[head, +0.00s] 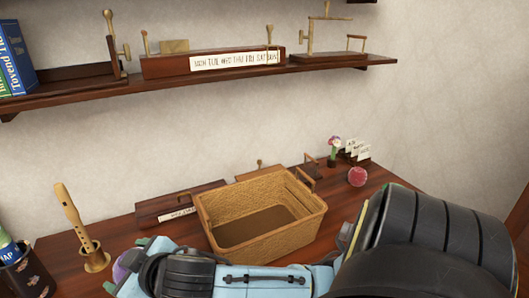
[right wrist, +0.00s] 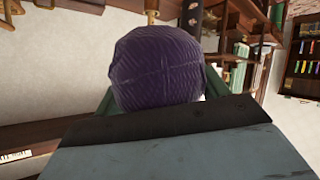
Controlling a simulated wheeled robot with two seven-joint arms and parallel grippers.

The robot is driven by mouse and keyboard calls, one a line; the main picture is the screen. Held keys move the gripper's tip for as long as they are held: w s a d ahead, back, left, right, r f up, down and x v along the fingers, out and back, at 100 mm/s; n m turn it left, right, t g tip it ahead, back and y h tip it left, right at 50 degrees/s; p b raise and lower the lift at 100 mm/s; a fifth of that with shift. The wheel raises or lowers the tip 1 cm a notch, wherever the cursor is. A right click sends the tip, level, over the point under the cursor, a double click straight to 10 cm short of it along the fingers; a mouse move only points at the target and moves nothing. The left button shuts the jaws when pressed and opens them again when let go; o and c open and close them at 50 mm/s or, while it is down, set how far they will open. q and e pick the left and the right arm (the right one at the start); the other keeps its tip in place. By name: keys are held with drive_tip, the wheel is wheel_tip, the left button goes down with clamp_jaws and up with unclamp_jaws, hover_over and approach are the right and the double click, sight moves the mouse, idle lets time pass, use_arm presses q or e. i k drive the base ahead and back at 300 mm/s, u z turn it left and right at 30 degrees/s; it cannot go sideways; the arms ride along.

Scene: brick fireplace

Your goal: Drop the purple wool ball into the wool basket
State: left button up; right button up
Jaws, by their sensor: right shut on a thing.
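The purple wool ball (right wrist: 158,70) fills the upper middle of the right wrist view. My right gripper (head: 122,268) is shut on it. In the head view only a small purple part of the ball (head: 121,271) shows, at the left end of my right arm. The wool basket (head: 213,236) is a tan woven rectangular box on the wooden desk, open at the top, with its visible floor bare. The gripper and ball are left of the basket, nearer the camera. My right forearm crosses in front of the basket's near side. My left gripper is not in view.
A recorder in a wooden stand (head: 97,259) and a dark cup (head: 28,275) stand at the left. A wooden box (head: 180,203) lies behind the basket. A red ball (head: 357,176) and a small flower (head: 334,146) are at the right. A shelf (head: 200,74) hangs above.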

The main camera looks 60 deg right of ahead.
sight(264, 223)
drive_tip(key=z, duration=0.95)
drive_tip(key=i, duration=0.65)
drive_tip(key=z, duration=0.35)
